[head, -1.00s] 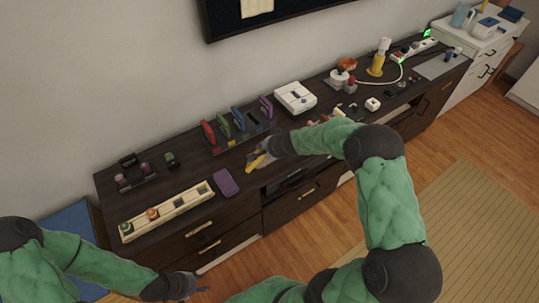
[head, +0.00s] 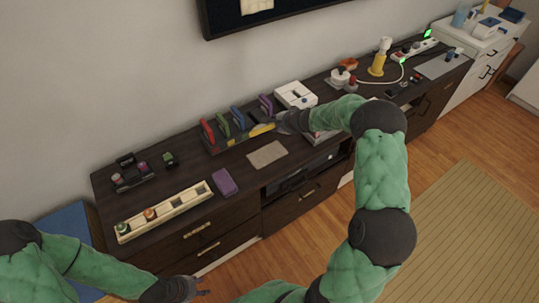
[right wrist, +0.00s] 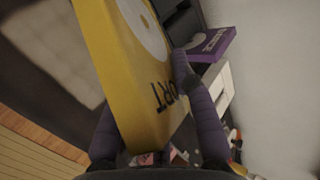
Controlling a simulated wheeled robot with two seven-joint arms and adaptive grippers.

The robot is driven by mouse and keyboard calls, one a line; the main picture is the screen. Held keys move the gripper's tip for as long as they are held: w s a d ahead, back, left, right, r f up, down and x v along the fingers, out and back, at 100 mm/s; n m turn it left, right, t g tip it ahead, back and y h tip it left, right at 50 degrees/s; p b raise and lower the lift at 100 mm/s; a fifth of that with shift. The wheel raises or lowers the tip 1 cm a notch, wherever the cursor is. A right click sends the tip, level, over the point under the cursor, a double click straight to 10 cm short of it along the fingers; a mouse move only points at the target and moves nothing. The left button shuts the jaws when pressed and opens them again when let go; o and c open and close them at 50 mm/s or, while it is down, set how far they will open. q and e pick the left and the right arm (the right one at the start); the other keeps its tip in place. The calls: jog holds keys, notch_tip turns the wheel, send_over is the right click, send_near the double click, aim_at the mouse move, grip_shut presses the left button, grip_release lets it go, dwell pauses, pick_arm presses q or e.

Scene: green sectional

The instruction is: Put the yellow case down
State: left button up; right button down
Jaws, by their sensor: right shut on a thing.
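The yellow case (head: 262,130) is in my right gripper (head: 279,124), held near the right front of a dark rack (head: 236,144). In the right wrist view the yellow case (right wrist: 128,60), with dark lettering and a white disc, lies between the two fingers (right wrist: 150,120). I cannot tell whether the case touches the rack. The rack holds a red case (head: 207,132), a green case (head: 223,126), a blue case (head: 238,118) and a purple case (head: 266,105), all upright. My left gripper (head: 203,287) is low in front of the cabinet, away from the cases; its opening is unclear.
A beige mat (head: 267,154) lies bare in front of the rack. A purple case (head: 225,181) lies flat beside a cream tray (head: 180,207). A white console (head: 295,95) stands behind my right gripper.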

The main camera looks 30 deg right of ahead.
notch_tip(320, 180, down, 7)
jog(key=b, duration=0.4)
jog(key=shift+f+b, duration=0.95)
jog(key=shift+b, duration=0.45)
jog(key=c, duration=1.2)
grip_release()
jog(key=shift+p+v, duration=0.45)
jog(key=shift+v, duration=3.55)
